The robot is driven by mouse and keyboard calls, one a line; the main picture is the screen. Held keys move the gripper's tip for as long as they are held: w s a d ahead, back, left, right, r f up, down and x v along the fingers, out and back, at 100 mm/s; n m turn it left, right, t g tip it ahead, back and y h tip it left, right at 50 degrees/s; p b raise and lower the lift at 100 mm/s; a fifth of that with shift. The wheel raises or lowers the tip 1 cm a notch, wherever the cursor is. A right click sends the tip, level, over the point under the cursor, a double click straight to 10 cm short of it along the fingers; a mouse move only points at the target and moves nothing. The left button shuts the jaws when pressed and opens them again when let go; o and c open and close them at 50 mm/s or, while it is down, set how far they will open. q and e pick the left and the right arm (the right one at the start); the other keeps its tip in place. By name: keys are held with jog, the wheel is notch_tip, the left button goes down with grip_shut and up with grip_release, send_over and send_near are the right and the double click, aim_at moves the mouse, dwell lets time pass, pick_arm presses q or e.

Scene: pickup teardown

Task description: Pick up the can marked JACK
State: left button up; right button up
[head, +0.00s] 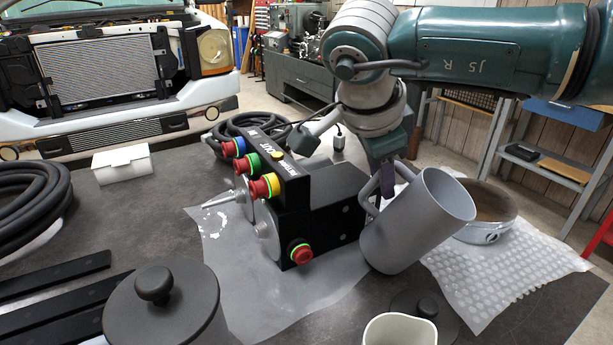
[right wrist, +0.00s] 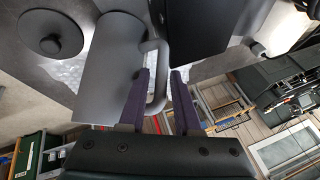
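A grey can with a side handle (head: 412,225) stands out to the right of the black button box in the head view, tilted to the right. It also shows in the right wrist view (right wrist: 108,70). No JACK marking is readable on the side I see. My right gripper (head: 386,178) reaches down from above at the can's handle. Whether the can's base touches the mat is unclear. My left gripper is out of view.
The black button box (head: 325,200) stands close left of the can on a grey mat. A round metal pan (head: 487,210) lies right behind it. A white cup (head: 400,330) and a dark lidded pot (head: 165,305) are in front. Black hoses (head: 30,205) lie left.

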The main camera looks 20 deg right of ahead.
jog(key=shift+c, duration=0.2)
grip_shut()
jog(key=shift+r, duration=0.1)
dwell(1.0)
